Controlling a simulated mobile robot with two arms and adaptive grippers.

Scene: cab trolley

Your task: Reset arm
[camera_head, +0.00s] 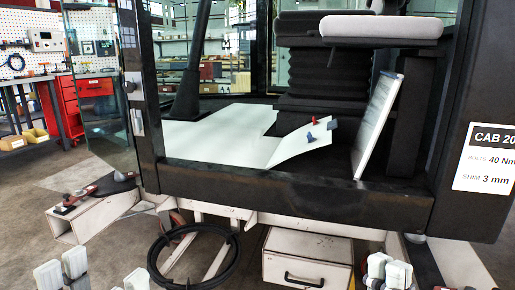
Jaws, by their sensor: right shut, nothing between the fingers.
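My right gripper (389,271) shows at the bottom edge, right of centre. Its two pale fingertips are close together, shut with nothing between them. It is in front of the trolley, to the right of the white drawer box (306,260). Pale finger pads of my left gripper (62,268) show at the bottom left, and another pale piece shows at the bottom edge to their right.
A black hose coil (195,228) hangs at the trolley front. A pale beam with red clamps (92,212) juts out at left. Inside the cab are a white floor panel (215,137), an upright panel (377,125) and a seat (380,28). A red tool cabinet (97,88) stands behind left.

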